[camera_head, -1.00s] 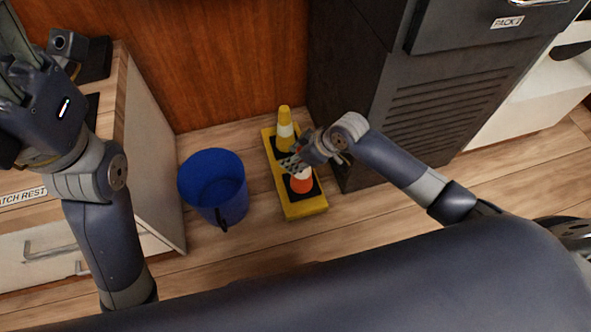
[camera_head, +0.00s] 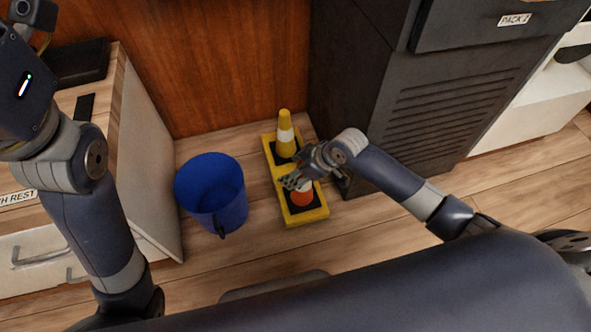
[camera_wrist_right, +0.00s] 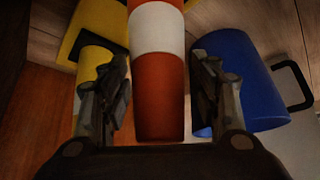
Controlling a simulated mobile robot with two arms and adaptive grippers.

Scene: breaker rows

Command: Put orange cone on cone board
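The orange cone (camera_head: 303,195), with a white band, stands on the front square of the yellow cone board (camera_head: 308,217). Its top is hidden behind my right gripper in the head view. In the right wrist view the cone (camera_wrist_right: 158,90) is between the fingers of my right gripper (camera_wrist_right: 160,95). The fingers are apart, with narrow gaps seen beside the cone. A yellow cone (camera_head: 286,138) with a white band stands upright on the board's rear square. My left arm is at the left; its gripper is largely cut off by the frame's top left edge, with no fingertips clear.
A blue bucket (camera_head: 212,193) stands on the floor left of the board. A dark cabinet (camera_head: 375,90) is close on the right. A wooden-topped counter (camera_head: 115,95) is at the left. The wooden floor in front of the board is clear.

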